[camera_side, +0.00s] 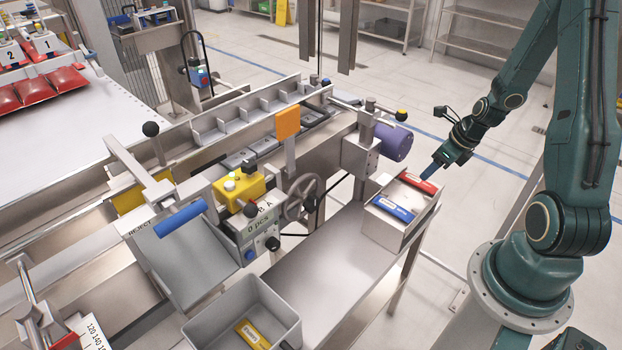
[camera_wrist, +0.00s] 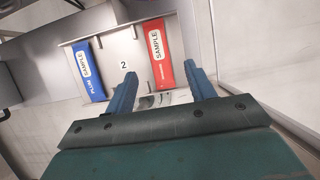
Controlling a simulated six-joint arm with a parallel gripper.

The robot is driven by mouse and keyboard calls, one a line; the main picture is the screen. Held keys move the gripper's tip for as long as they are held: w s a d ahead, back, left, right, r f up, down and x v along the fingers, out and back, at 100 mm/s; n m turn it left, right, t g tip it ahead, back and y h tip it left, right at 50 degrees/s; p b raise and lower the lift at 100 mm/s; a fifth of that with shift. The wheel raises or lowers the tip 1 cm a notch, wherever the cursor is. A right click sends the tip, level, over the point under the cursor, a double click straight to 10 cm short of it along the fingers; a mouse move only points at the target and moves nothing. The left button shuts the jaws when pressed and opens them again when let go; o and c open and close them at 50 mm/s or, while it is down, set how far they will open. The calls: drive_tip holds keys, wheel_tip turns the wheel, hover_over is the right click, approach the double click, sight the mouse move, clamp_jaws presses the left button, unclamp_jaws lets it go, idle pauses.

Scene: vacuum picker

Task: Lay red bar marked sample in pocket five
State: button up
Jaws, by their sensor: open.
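The red bar (camera_side: 419,184) marked SAMPLE lies in a metal holder (camera_side: 378,228) at the right end of the bench, beside a blue bar (camera_side: 393,208). In the wrist view the red bar (camera_wrist: 157,50) shows its white label, with the blue bar (camera_wrist: 88,70) to its left. My gripper (camera_side: 433,167) is open and empty, close to the holder on its right side. In the wrist view its blue fingers (camera_wrist: 160,71) stand apart, with the near end of the red bar between them in the picture. A row of divided pockets (camera_side: 250,112) runs along the conveyor; I cannot read any pocket numbers.
A purple motor (camera_side: 392,142) and an upright orange plate (camera_side: 288,123) stand between the holder and the pockets. A grey bin (camera_side: 222,326) with a yellow bar (camera_side: 252,335) sits at the front.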

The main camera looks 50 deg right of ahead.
sight(419, 181)
drive_tip(key=shift+f, duration=0.1)
drive_tip(key=shift+x, duration=2.45)
drive_tip(key=shift+c, duration=0.4)
drive_tip(key=c, duration=1.1)
drive_tip(key=shift+o, duration=0.2)
wheel_tip(419, 181, up, 20)
drive_tip(key=shift+w, duration=0.1)
